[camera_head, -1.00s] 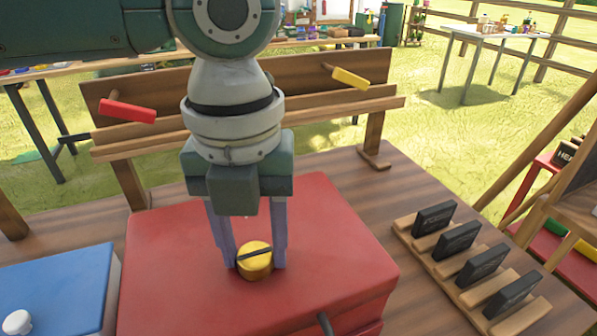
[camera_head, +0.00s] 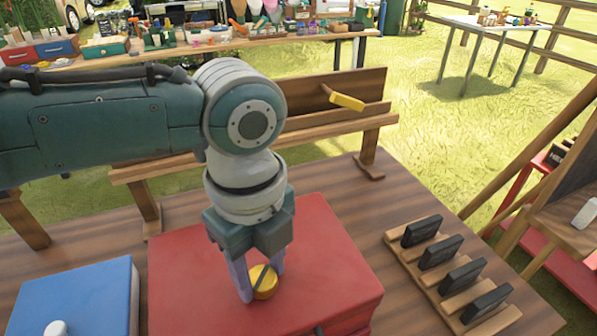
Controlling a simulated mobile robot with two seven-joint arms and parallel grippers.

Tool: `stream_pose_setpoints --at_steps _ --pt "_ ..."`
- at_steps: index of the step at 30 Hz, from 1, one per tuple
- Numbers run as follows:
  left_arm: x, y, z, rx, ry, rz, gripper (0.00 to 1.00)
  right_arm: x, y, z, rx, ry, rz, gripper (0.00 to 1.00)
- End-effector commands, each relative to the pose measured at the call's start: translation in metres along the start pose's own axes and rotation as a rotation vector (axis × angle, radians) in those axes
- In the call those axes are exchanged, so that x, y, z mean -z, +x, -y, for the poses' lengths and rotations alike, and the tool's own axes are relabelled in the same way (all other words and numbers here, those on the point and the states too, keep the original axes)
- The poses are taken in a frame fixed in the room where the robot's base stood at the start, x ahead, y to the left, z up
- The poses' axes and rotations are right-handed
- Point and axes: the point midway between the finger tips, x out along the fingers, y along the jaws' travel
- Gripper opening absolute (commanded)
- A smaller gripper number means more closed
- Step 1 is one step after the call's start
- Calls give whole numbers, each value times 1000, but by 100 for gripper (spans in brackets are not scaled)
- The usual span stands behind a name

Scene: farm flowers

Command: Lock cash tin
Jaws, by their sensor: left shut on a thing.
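The red cash tin (camera_head: 325,255) lies on the wooden table with its lid down. A round yellow knob (camera_head: 265,284) with a dark bar across it sits on top of the lid. My left gripper (camera_head: 260,285) points down and is shut on the yellow knob, one finger on each side. A dark part (camera_head: 320,330) shows at the tin's front, cut by the bottom edge of the view. My right gripper is not in view.
A blue box (camera_head: 75,295) with a white knob stands left of the tin. A wooden rack (camera_head: 408,270) holds several black blocks at the right. A wooden stand with a yellow-handled peg (camera_head: 347,102) is behind. Bare table (camera_head: 345,200) lies between tin and rack.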

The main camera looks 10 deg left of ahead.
Motion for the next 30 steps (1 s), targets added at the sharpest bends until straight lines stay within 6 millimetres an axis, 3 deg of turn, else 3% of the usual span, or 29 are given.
stream_pose_setpoints --at_steps 18,30 --pt "1 -2 0 -3 -548 -1 0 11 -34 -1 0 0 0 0" --pt "0 -1 0 -1 -727 0 0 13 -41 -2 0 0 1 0"
